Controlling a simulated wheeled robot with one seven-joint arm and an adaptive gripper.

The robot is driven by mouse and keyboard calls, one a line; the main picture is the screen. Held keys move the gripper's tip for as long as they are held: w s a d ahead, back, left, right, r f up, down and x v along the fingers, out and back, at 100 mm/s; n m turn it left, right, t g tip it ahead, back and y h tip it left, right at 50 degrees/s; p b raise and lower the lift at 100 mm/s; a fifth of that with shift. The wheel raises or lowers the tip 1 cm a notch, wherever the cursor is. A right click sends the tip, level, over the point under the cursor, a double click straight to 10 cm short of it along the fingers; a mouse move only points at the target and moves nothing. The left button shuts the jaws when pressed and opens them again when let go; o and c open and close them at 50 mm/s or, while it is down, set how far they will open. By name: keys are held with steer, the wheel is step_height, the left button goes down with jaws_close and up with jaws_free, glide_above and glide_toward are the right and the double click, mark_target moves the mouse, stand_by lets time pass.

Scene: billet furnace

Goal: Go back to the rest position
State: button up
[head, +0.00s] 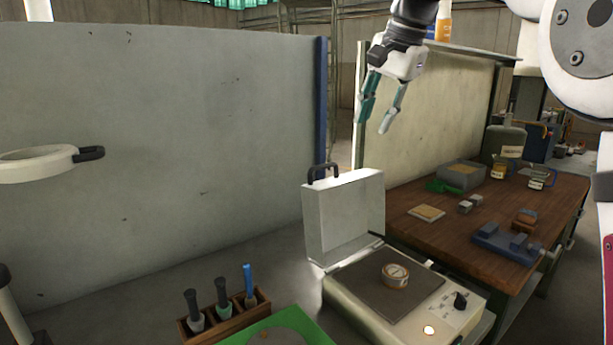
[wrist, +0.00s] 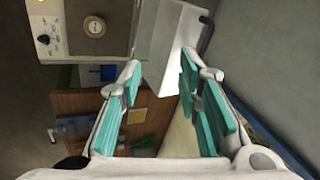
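My gripper (head: 377,116) hangs in the air above the open furnace in the head view, with its fingers pointing down. In the wrist view my gripper (wrist: 160,85) has its two teal-padded fingers wide apart, with nothing between them. The furnace (head: 345,308) is a pale box with a dark top plate, a knob and a lit lamp. Its lid (head: 344,217) stands raised, with a dark handle on top. A small round tin-like piece (head: 395,275) rests on the plate. It also shows in the wrist view (wrist: 95,27).
A wooden bench (head: 460,243) at right holds a blue vise-like block (head: 507,243), a grey tray (head: 461,177) and small jars. A rack of tools (head: 243,319) and a green mat (head: 318,335) are at the front. A grey panel (head: 160,130) stands at left, a pale panel (head: 445,120) behind the bench.

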steer(key=s+d+f+n+h, duration=0.1)
steer(key=s+d+f+n, duration=0.15)
steer(key=s, duration=0.75)
steer(key=s+d+f+n, duration=0.2)
steer(key=s+f, duration=0.2)
steer(key=s, duration=0.7)
steer(key=s+d+f+n+h, duration=0.1)
steer(key=s+f+n, duration=0.3)
steer(key=s+f, duration=1)
steer(key=shift+s+d, duration=0.15)
steer(key=shift+s, duration=0.55)
